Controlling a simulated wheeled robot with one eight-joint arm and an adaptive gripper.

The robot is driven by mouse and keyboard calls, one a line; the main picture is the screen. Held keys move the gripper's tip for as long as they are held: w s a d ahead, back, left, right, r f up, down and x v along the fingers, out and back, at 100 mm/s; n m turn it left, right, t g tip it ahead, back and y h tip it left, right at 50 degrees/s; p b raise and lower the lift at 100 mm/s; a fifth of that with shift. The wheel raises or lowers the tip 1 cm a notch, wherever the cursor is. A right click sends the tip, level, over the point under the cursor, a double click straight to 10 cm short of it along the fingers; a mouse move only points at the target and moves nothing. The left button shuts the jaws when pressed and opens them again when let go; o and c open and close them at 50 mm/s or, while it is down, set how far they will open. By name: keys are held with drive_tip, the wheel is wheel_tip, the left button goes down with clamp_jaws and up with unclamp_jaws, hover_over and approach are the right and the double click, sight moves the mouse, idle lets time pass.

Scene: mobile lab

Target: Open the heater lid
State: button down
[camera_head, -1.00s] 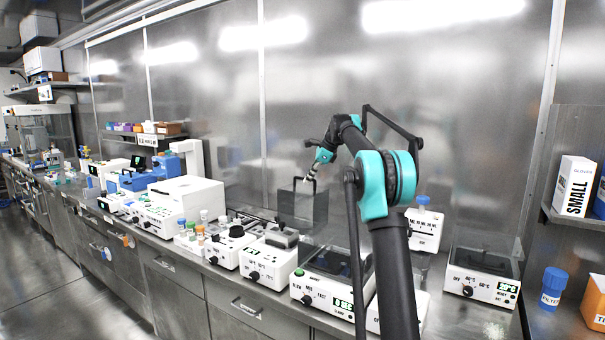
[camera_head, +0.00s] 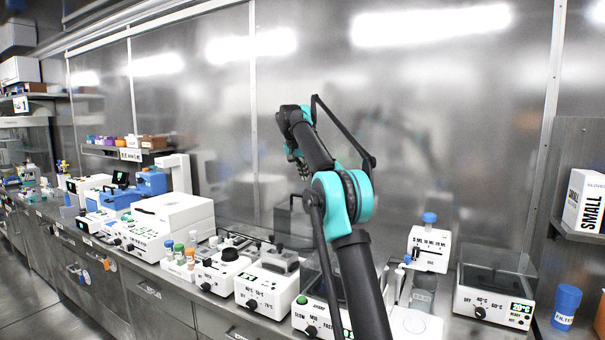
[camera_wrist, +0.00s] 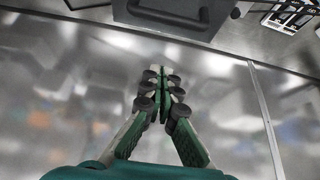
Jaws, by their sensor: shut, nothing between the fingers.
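A white unit with temperature marks (camera_head: 264,287) stands on the bench left of my arm, with a dark block on top. A dark panel (camera_head: 282,221) with a handle stands upright behind it, partly hidden by my arm. A dark handled piece (camera_wrist: 172,14), likely the same panel, shows at the top of the wrist view. Another white heater (camera_head: 490,296), with a clear cover and a 20°C display, stands at the right. My gripper (camera_head: 301,172) is above the dark panel; in the wrist view (camera_wrist: 162,78) it is shut and empty, apart from the handle.
A stirrer unit (camera_head: 310,318) is partly behind my arm. A white dispenser unit (camera_head: 430,249) with a blue cap stands right of it. More equipment lines the bench to the left. A steel wall (camera_head: 400,100) closes off the back.

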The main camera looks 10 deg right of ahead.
sight(303, 206)
drive_tip(key=x, duration=0.5)
drive_tip(key=shift+w+d+f, duration=0.1)
drive_tip(key=shift+f, duration=0.1)
drive_tip(key=shift+s+a+f, duration=0.5)
drive_tip(key=shift+s+a, duration=0.2)
drive_tip(key=shift+s, duration=0.2)
drive_tip(key=shift+s+a+f, duration=0.15)
drive_tip(key=shift+s+a, duration=0.2)
drive_tip(key=shift+s, duration=0.25)
